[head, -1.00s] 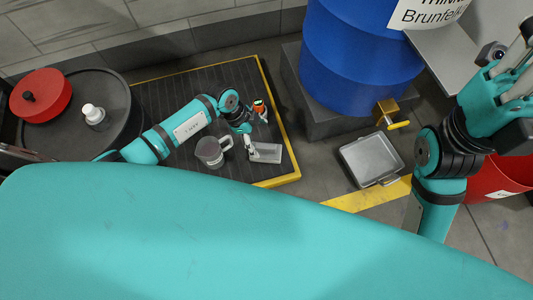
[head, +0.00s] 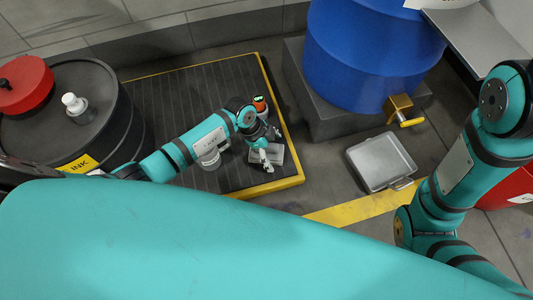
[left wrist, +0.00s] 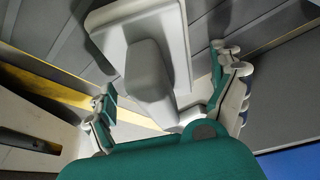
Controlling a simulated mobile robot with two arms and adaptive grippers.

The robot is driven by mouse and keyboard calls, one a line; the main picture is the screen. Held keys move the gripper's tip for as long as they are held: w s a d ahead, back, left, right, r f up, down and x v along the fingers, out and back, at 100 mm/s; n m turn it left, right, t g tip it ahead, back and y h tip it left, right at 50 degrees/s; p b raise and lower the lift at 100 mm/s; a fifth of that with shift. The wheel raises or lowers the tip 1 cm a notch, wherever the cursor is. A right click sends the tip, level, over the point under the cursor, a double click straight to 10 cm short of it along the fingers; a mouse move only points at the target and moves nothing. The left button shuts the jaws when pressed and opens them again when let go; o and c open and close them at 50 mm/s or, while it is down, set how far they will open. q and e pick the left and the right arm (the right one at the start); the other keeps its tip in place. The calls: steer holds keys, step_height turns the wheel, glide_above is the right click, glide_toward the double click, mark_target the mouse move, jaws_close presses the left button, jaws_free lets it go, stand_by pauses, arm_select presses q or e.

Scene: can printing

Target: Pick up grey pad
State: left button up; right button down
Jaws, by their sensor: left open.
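The grey pad (head: 292,155) lies on the dark ribbed platform (head: 185,95), partly hidden behind my left gripper in the head view. In the left wrist view the grey pad (left wrist: 110,25) shows as a pale flat plate with a raised grey handle block (left wrist: 148,75). In the left wrist view the left gripper (left wrist: 165,90) is open, with one finger on each side of the handle block and gaps on both sides. My right gripper is out of view.
A blue barrel (head: 365,60) and a metal tray (head: 378,163) are to the right. A black ink drum (head: 105,125) stands at left.

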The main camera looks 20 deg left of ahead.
arm_select(q)
steer(key=shift+c, duration=0.4)
steer(key=c, duration=1.4)
steer(key=shift+o, duration=0.2)
steer(key=shift+r, duration=0.1)
